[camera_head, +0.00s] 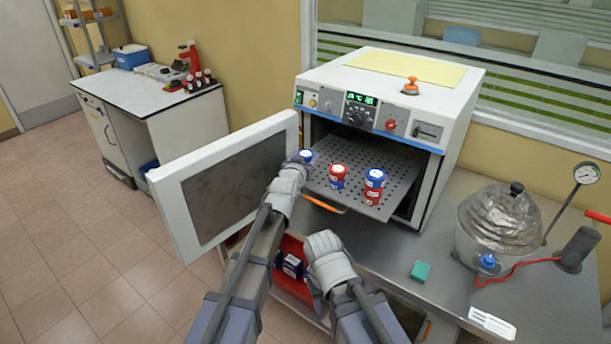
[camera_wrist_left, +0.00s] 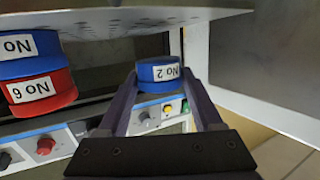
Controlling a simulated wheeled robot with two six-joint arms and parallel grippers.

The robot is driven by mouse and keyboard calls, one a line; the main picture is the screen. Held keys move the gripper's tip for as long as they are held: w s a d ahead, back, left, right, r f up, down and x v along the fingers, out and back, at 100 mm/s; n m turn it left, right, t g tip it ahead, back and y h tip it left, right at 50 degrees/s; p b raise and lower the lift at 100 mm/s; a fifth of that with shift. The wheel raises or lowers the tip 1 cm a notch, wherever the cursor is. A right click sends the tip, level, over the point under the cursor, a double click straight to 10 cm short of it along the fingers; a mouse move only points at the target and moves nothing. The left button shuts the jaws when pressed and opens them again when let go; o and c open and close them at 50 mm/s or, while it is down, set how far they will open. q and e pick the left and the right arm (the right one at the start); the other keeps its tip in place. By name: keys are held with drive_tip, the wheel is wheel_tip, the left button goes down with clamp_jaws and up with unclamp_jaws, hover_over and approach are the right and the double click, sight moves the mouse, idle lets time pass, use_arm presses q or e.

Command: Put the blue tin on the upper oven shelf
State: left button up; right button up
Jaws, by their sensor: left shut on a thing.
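A blue tin (camera_head: 306,156) is between the fingers of my left gripper (camera_head: 300,163), at the left edge of the perforated oven shelf (camera_head: 405,160). In the left wrist view, which is upside down, the blue tin (camera_wrist_left: 158,72) carries a "No 2" label and my left gripper (camera_wrist_left: 160,95) is shut on it. I cannot tell whether it touches the shelf. A red tin on a blue one (camera_head: 338,176) and a blue tin on a red one (camera_head: 374,185) stand on the shelf. My right gripper (camera_head: 328,245) is low in front of the oven; its fingers are hidden.
The oven door (camera_head: 230,185) stands open at the left, close to my left arm. A metal bench (camera_head: 400,265) holds a teal block (camera_head: 420,271) and a foil-covered pot (camera_head: 500,220) at the right. A red bin (camera_head: 292,280) is below, partly behind my arms.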

use_arm(q)
drive_tip(key=shift+f+b, duration=1.75)
drive_tip(key=shift+f, duration=0.05)
drive_tip(key=shift+f, duration=0.1)
drive_tip(key=shift+f, duration=0.15)
drive_tip(key=o, duration=1.4)
drive_tip(key=shift+r, duration=0.35)
drive_tip(key=p+v, duration=0.2)
drive_tip(key=v, duration=1)
drive_tip(key=shift+f, duration=0.1)
